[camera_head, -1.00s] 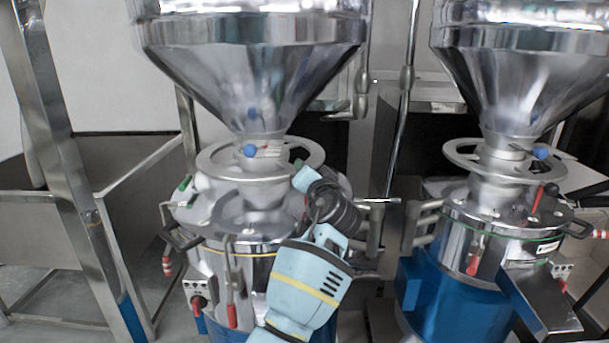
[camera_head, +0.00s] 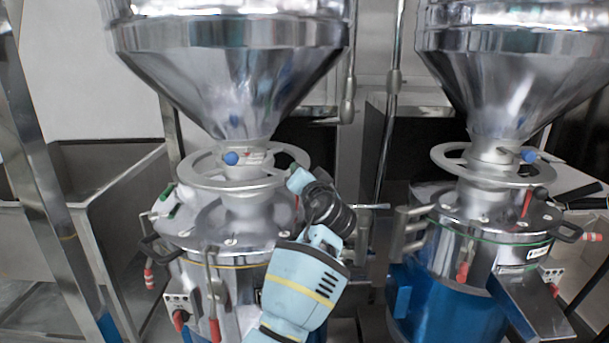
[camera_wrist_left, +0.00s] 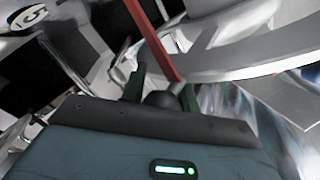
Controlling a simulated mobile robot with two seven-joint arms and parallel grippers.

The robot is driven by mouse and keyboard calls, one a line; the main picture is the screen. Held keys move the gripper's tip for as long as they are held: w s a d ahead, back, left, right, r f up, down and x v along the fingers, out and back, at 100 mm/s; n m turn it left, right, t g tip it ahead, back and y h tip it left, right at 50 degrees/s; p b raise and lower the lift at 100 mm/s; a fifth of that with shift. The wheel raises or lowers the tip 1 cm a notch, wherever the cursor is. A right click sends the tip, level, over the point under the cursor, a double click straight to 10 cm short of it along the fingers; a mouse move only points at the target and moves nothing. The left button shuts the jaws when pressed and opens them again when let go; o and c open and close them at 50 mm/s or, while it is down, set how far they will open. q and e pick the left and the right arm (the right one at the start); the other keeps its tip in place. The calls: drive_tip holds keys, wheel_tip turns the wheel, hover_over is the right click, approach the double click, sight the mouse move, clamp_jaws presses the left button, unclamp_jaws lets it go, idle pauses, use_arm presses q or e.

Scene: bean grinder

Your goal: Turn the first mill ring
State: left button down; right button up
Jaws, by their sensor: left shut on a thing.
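The first mill's ring (camera_head: 200,182) is a flat silver handwheel around the neck below the left hopper. It also fills the right of the left wrist view as a grey curved band (camera_wrist_left: 235,65). My left gripper (camera_head: 298,180) is at the ring's right side in the head view, its arm rising from the bottom. In the left wrist view its dark fingers (camera_wrist_left: 160,88) are around a round black knob (camera_wrist_left: 162,99), beside the ring's edge. A short grey piece joins the knob toward the ring. A red bar passes close by. My right gripper is not in view.
A second mill with its own ring (camera_head: 450,165) stands to the right. The left mill's hopper (camera_head: 230,75) hangs close above its ring. Upright pipes (camera_head: 388,110) stand between the mills. A grey bin (camera_head: 125,215) is at the left.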

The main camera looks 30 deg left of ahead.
use_arm(q)
drive_tip(key=shift+s+a+f+y, duration=0.15)
drive_tip(key=shift+a+f+y, duration=0.2)
drive_tip(key=shift+a, duration=0.15)
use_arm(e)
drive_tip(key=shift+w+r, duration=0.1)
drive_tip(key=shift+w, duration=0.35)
use_arm(q)
drive_tip(key=c, duration=1.4)
unclamp_jaws()
drive_tip(key=shift+c, duration=0.2)
drive_tip(key=o, duration=0.3)
drive_tip(key=shift+s+a, duration=0.15)
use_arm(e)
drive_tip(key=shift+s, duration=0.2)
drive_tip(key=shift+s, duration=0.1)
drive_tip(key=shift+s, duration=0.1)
